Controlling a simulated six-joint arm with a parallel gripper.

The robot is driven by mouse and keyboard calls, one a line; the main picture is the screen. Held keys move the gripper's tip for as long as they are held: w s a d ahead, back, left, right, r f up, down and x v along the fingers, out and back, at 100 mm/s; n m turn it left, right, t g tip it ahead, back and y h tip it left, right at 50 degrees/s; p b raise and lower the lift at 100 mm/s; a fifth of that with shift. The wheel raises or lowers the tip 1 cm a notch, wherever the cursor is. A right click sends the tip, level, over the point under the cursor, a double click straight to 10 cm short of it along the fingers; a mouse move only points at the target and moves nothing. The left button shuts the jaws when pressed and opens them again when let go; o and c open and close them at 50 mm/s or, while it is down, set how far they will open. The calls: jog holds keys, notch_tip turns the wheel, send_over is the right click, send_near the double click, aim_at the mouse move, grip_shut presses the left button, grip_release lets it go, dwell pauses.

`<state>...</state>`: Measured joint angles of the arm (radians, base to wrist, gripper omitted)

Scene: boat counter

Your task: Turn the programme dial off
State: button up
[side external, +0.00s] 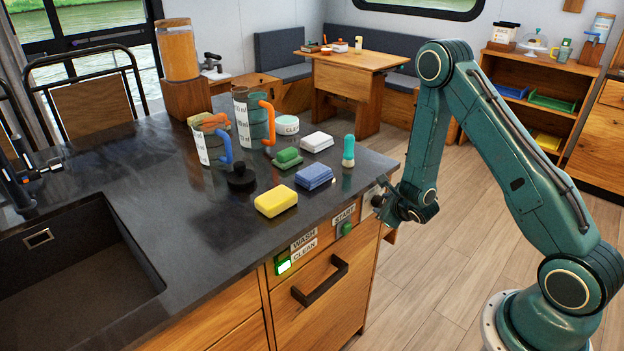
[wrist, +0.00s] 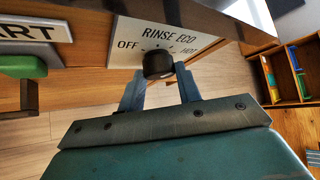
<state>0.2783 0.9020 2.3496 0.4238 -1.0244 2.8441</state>
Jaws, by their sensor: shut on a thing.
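The programme dial (wrist: 158,65) is a black round knob on a white plate (wrist: 128,30) marked OFF, RINSE, ECO and HOT in the wrist view. OFF is at its left and HOT at its right. My gripper (wrist: 161,74) is shut on the knob, one grey finger at each side. Which mark the knob points to cannot be made out. In the side view my gripper (side external: 384,203) is at the counter's front, at the right end of the panel, and the knob is mostly hidden behind it.
A drawer handle (side external: 320,281) sticks out below. The countertop (side external: 150,190) overhangs the panel and holds a yellow sponge (side external: 276,201), jugs and soaps.

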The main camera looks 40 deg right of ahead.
jog(key=o, duration=1)
jog(key=s+a+r, duration=0.2)
jog(key=s+r, duration=0.1)
jog(key=r, duration=0.6)
jog(key=shift+s+r, duration=0.3)
jog(key=shift+r, duration=0.05)
